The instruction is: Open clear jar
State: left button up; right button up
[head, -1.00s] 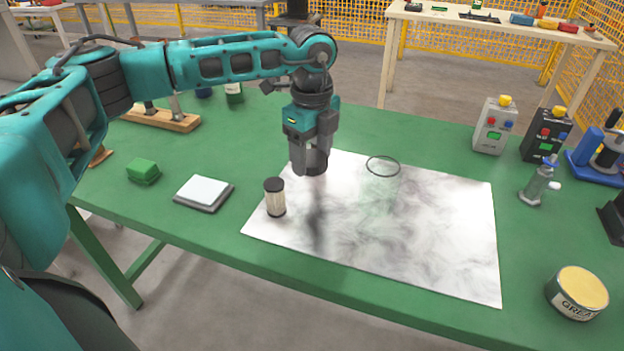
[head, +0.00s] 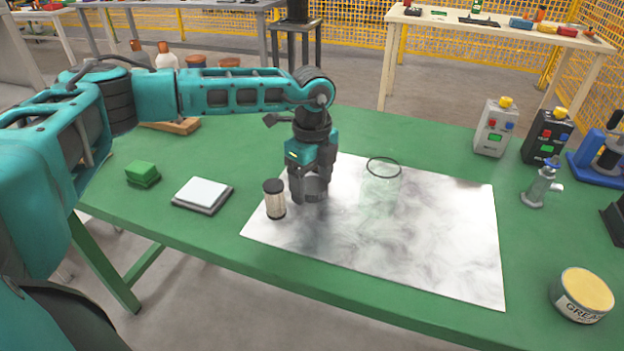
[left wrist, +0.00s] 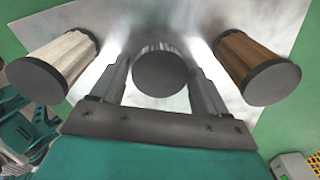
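My left gripper (head: 308,200) points down at the pale sheet, with its fingers apart on either side of a dark-lidded jar (left wrist: 160,73). In the head view the fingers largely hide this jar, and its body looks grey and see-through. I cannot see firm finger contact with it. A jar with pale contents and a dark lid (head: 275,200) stands just left of the gripper; it also shows in the left wrist view (left wrist: 68,52). The left wrist view also shows a brown-filled jar (left wrist: 245,55) on the right. My right gripper is not in view.
A clear glass container with a dark rim (head: 382,185) stands right of the gripper on the sheet (head: 430,245). A scale-like pad (head: 203,194) and green block (head: 142,172) lie left. Control boxes (head: 494,128) and a grease tin (head: 582,294) stand right. The front-right sheet is clear.

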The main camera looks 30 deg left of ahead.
aim_at(312, 185)
pick_arm(q)
jog(key=shift+o, duration=1.2)
jog(key=shift+r, duration=0.6)
notch_tip(312, 185, up, 11)
jog(key=p, duration=0.1)
jog(key=shift+p, duration=0.35)
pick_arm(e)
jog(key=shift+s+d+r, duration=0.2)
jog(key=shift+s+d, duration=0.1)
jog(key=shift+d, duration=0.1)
pick_arm(q)
jog(key=shift+r, duration=0.1)
